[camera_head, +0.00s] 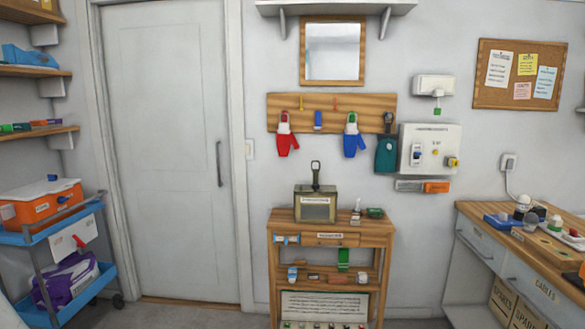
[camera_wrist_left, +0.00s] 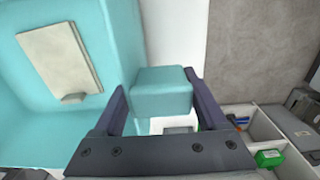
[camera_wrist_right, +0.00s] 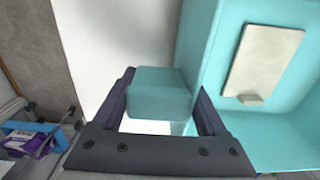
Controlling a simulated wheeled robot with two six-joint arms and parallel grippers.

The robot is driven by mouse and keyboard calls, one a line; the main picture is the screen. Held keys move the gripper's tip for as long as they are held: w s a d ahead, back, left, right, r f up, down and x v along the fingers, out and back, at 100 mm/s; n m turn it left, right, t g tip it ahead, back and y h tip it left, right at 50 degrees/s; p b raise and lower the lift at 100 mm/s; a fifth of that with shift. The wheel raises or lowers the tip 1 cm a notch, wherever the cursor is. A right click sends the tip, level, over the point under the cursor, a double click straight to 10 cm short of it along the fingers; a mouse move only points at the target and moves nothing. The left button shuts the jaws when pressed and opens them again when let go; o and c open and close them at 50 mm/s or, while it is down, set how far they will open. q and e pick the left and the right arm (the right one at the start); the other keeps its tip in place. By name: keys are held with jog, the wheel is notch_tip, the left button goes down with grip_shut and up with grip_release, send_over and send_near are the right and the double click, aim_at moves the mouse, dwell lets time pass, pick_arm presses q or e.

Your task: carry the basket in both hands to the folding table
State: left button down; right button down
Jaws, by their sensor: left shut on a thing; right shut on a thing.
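The teal basket (camera_wrist_left: 30,110) fills the left of the left wrist view and the right of the right wrist view (camera_wrist_right: 290,130). A flat cream piece (camera_wrist_left: 60,58) shows against it in both wrist views. My left gripper (camera_wrist_left: 157,94) is shut on a teal block-shaped grip at one side of the basket. My right gripper (camera_wrist_right: 163,94) is shut on a matching grip at the other side. Neither gripper nor the basket shows in the head view. I cannot make out the folding table in any view.
A closed door (camera_head: 168,150) stands ahead on the left. A blue cart (camera_head: 32,236) is at the left, a wooden shelf stand (camera_head: 375,232) against the wall ahead, and a workbench (camera_head: 468,208) at the right. Grey floor (camera_head: 165,314) shows before the door.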

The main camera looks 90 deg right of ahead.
pick_arm(q)
jog(key=shift+s+f, duration=0.2)
jog(key=shift+f, duration=0.15)
pick_arm(e)
jog(key=shift+s+f, duration=0.2)
jog(key=shift+f, duration=0.15)
pick_arm(q)
jog(key=shift+c, duration=1.1)
grip_release()
pick_arm(e)
jog(key=shift+c, duration=1.1)
grip_release()
pick_arm(q)
jog(key=shift+o, duration=1.1)
jog(key=shift+w+f, duration=0.1)
jog(key=shift+w, duration=0.05)
pick_arm(e)
jog(key=shift+o, duration=1.1)
jog(key=shift+w+f, duration=0.1)
jog(key=shift+w, duration=0.05)
pick_arm(q)
jog(key=shift+r, duration=0.2)
pick_arm(e)
jog(key=shift+r, duration=0.2)
pick_arm(q)
jog(key=shift+c, duration=0.5)
pick_arm(e)
jog(key=shift+c, duration=0.3)
jog(key=shift+c, duration=0.2)
jog(key=shift+r, duration=0.15)
